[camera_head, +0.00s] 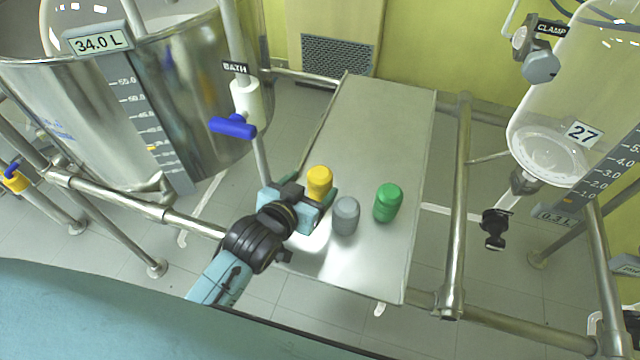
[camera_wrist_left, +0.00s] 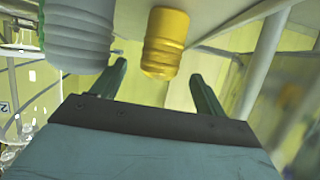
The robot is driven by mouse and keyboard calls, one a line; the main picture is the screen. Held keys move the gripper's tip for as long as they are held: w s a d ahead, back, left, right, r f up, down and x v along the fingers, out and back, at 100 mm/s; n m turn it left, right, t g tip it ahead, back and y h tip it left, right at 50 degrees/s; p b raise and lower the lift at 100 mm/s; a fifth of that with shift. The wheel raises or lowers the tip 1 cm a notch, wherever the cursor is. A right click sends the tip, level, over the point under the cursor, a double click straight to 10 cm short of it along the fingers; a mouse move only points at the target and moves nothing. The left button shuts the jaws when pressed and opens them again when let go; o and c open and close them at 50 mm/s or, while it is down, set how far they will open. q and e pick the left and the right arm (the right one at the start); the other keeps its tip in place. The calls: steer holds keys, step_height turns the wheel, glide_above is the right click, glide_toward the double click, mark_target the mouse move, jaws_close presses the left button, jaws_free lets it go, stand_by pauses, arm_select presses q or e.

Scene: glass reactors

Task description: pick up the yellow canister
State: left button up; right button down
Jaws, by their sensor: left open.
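The yellow canister (camera_head: 319,181) stands upright on the metal shelf (camera_head: 385,110), near its left edge. My left gripper (camera_head: 311,197) is just on the near side of it and partly hides its lower part. In the left wrist view the yellow canister (camera_wrist_left: 166,43) shows ahead of the gap between the two open fingers (camera_wrist_left: 160,82), with nothing between them. The picture there looks upside down. My right gripper is not in view.
A grey canister (camera_head: 346,215) stands close to the right of my left gripper, with a green canister (camera_head: 388,203) further right. A steel bath vessel (camera_head: 120,110) is at left, a glass reactor (camera_head: 575,95) at right. The shelf's far part is clear.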

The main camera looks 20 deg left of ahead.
arm_select(q)
steer(key=b+x, duration=0.1)
steer(key=x, duration=0.4)
steer(key=c, duration=1.1)
